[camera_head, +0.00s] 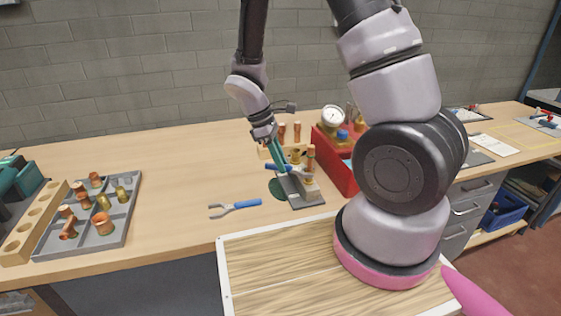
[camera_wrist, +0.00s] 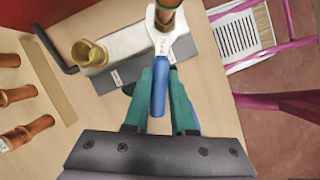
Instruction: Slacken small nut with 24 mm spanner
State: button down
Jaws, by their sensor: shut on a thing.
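My gripper (camera_head: 276,158) is over the bench at a small grey fixture (camera_head: 300,198). In the wrist view its green fingers (camera_wrist: 160,92) are shut on the blue handle of the spanner (camera_wrist: 160,80). The spanner's silver head, with a number on it that looks like 24, points away from my gripper. Its open jaws are at the base of an upright copper pipe (camera_wrist: 173,5), around or against the small nut there. The nut is mostly hidden by the jaws and pipe, so its seating cannot be told. A larger brass fitting (camera_wrist: 88,53) stands left of the spanner head.
A grey tray (camera_head: 88,250) of copper and brass fittings is farther left. The bench between tray and fixture is mostly clear.

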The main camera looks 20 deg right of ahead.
jog(key=shift+s+a+n, duration=0.2)
jog(key=shift+s+n, duration=0.25)
jog(key=shift+n, duration=0.15)
jog(key=shift+s+t, duration=0.1)
jog(key=shift+t, duration=0.2)
jog(key=s+n, duration=0.1)
jog(key=n+t, duration=0.1)
jog(key=n, duration=0.1)
jog(key=shift+s+a+h, duration=0.25)
jog(key=shift+s+h, duration=0.05)
jog(key=shift+s, duration=0.15)
jog(key=shift+s+n, duration=0.45)
jog(key=shift+n, duration=0.25)
jog(key=shift+s+t, duration=0.1)
jog(key=shift+t, duration=0.2)
jog(key=shift+s+n+t, duration=0.4)
jog(key=shift+s+n, duration=0.35)
jog(key=shift+n, duration=0.55)
jog(key=shift+w, duration=0.2)
